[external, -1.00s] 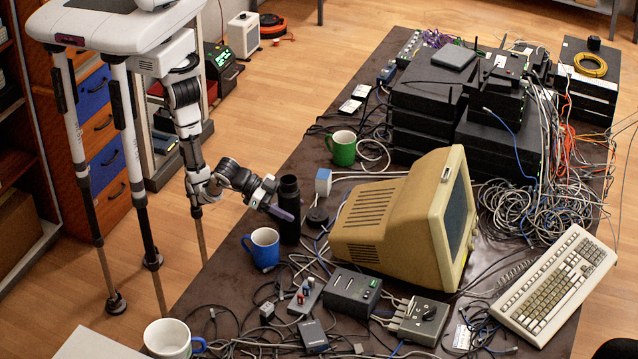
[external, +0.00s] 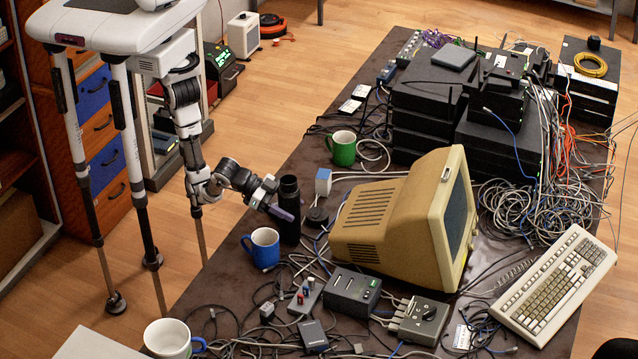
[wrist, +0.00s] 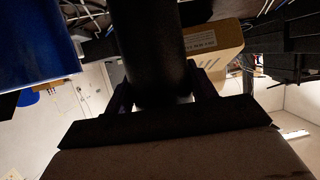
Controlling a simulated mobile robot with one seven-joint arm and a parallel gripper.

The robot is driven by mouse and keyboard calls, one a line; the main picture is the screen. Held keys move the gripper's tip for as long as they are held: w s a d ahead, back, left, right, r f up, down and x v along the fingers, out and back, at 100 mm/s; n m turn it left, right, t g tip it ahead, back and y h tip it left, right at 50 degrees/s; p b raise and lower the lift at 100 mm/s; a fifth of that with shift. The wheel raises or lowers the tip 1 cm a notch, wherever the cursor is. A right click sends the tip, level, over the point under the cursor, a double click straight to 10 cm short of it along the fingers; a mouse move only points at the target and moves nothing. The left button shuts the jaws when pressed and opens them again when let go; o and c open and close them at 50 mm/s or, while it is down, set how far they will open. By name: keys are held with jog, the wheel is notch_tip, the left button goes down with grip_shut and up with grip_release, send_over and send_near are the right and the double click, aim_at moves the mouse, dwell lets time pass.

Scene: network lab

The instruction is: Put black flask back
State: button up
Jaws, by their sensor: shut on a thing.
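The black flask (external: 288,228) stands upright on the dark table, between the blue mug and the beige monitor. My gripper (external: 284,211) is shut on the flask's side, reaching in from the left. In the wrist view the flask (wrist: 150,50) fills the upper middle, and the fingers of my gripper (wrist: 160,95) lie on either side of it. Whether the flask's base touches the table is hard to tell.
A blue mug (external: 262,247) stands close to the flask's left. A small round black item (external: 317,217) and a beige monitor (external: 400,215) are on its right. A green mug (external: 343,148) stands farther back. Cables and small boxes crowd the table's front.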

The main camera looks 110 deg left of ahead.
jog(key=shift+r, duration=0.1)
notch_tip(320, 180, up, 24)
jog(key=w+a+n+g+y, duration=0.1)
jog(key=w+a+n+y, duration=0.35)
jog(key=w+a, duration=0.85)
jog(key=w+a+f+n+g+y, duration=0.1)
jog(key=w+a+n+g+y, duration=0.1)
jog(key=a, duration=0.8)
jog(key=w+a+n+g+y, duration=0.1)
jog(key=a+n+y, duration=0.1)
jog(key=a, duration=0.8)
notch_tip(320, 180, down, 24)
jog(key=p, duration=0.3)
jog(key=shift+d+f+p, duration=0.15)
jog(key=shift+d+p, duration=0.05)
jog(key=shift+p, duration=0.15)
jog(key=shift+f, duration=0.2)
jog(key=o, duration=1.4)
